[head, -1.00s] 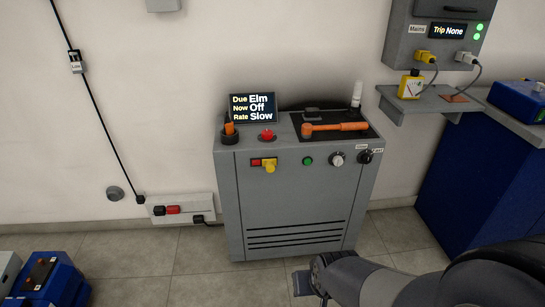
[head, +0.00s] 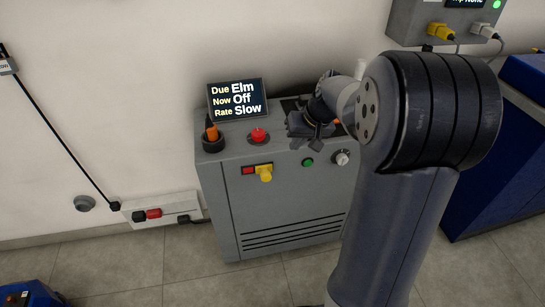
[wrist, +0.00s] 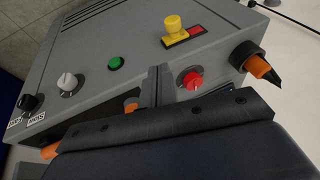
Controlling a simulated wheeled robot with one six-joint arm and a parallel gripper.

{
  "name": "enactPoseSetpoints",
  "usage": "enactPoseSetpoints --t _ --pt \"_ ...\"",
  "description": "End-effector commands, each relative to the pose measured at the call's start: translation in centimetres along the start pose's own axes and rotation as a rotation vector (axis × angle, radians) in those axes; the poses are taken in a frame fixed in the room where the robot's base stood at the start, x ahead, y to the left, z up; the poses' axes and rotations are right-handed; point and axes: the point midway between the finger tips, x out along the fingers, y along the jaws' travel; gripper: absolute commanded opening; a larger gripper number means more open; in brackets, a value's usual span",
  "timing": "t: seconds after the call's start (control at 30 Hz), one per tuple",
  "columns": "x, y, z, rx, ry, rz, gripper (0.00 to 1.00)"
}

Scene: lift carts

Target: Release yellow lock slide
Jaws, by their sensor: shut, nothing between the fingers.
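The yellow lock slide (head: 265,173) is a yellow knob on the upper front face of the grey cabinet (head: 290,205), at the right end of a slot with a red patch (head: 247,170) to its left. In the wrist view the yellow knob (wrist: 173,27) stands clear beside the red strip (wrist: 196,30). My gripper (head: 308,138) is over the cabinet's top front edge, right of the knob and apart from it. Its dark fingers (wrist: 158,86) are shut and empty, between the green and red buttons in the wrist view.
A red button (head: 258,135) and an orange-handled item in a black holder (head: 211,138) stand on the cabinet top. A green button (head: 308,162) and a white knob (head: 342,158) are on the front. My arm hides the right side.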

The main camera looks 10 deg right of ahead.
Motion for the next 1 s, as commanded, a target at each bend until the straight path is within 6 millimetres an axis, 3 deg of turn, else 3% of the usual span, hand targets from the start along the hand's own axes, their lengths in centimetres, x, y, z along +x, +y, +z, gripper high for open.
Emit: enactPoseSetpoints --t 0.33,0.47,1.0 --pt "0.1 0.0 0.0 0.0 -0.001 -0.002 0.0" --pt "0.9 0.0 0.0 0.0 -0.002 -0.002 0.0" --pt "11.2 -0.6 0.3 -0.002 -0.004 -0.003 0.0"
